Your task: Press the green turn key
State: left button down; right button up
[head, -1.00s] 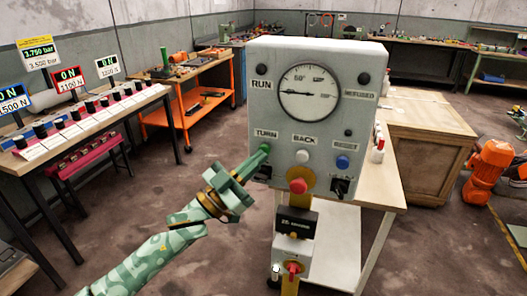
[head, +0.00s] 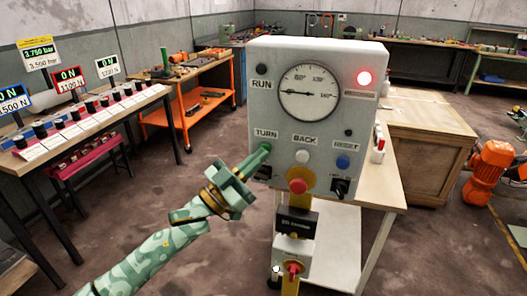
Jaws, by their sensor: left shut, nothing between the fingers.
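The grey control box (head: 258,115) stands upright in the middle of the head view. Its TURN label (head: 265,133) is at the left of the key row. My left gripper (head: 260,157) is shut and empty, its tips at the spot just below that label. The green turn key is hidden behind or merged with the green fingertips, so I cannot tell if it is pressed in. A red lamp (head: 364,78) at the upper right of the box is lit. The round gauge (head: 309,95) has its needle pointing left. My right gripper is not in view.
A white key (head: 302,157) and a blue key (head: 342,162) sit right of the fingertips. A red mushroom button (head: 298,186) on yellow is below. A wooden crate (head: 425,150) stands behind at right.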

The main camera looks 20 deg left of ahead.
pick_arm(q)
jog(key=shift+s+p, duration=0.65)
jog(key=shift+s, duration=0.25)
jog(key=s+p, duration=0.3)
jog(key=s, duration=0.2)
jog(key=shift+a, duration=0.1)
